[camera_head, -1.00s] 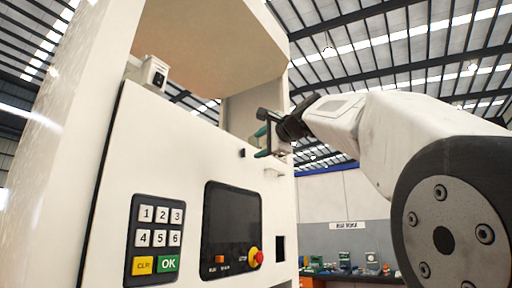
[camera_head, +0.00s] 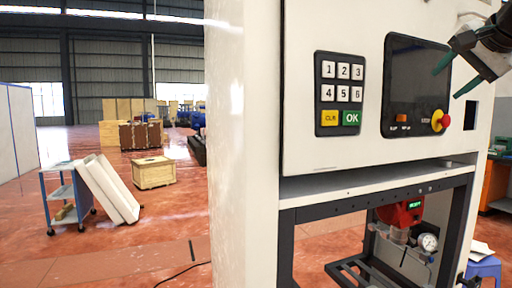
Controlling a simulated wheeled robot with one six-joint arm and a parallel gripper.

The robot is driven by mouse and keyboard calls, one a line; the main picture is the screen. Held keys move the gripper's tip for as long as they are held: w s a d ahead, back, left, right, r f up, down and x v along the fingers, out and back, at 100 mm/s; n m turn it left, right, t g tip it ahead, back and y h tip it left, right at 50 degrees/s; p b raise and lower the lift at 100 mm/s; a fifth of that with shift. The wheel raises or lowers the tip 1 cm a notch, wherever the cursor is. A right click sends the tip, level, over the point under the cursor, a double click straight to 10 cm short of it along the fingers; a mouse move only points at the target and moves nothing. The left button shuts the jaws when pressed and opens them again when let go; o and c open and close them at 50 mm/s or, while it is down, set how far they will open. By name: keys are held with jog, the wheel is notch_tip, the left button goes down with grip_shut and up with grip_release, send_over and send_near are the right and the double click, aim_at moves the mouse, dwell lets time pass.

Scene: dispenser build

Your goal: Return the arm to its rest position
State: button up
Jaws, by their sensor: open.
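My gripper (camera_head: 456,78) is at the upper right of the head view, in front of the white dispenser cabinet (camera_head: 305,168). Its two green-tipped fingers are spread apart with nothing between them. Most of my arm is outside the picture on the right.
The keypad (camera_head: 341,94) is on the panel. A red device with a gauge (camera_head: 400,214) sits in the dark lower frame. A blue cart (camera_head: 66,198), white panels (camera_head: 107,188) and a wooden crate (camera_head: 153,172) stand left on open red floor. A blue stool (camera_head: 484,267) is lower right.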

jog(key=s+a+f+n+g, duration=0.3)
jog(key=s+f, duration=0.6)
jog(key=f, duration=0.4)
jog(key=s+a+f+n+g, duration=0.3)
jog(key=s+a+f+n, duration=0.2)
jog(key=s+a+f, duration=0.3)
jog(key=s+a+f+n+g, duration=0.4)
jog(key=s+f, duration=0.6)
jog(key=f, duration=0.7)
jog(key=shift+a+f, duration=0.3)
jog(key=shift+a, duration=0.35)
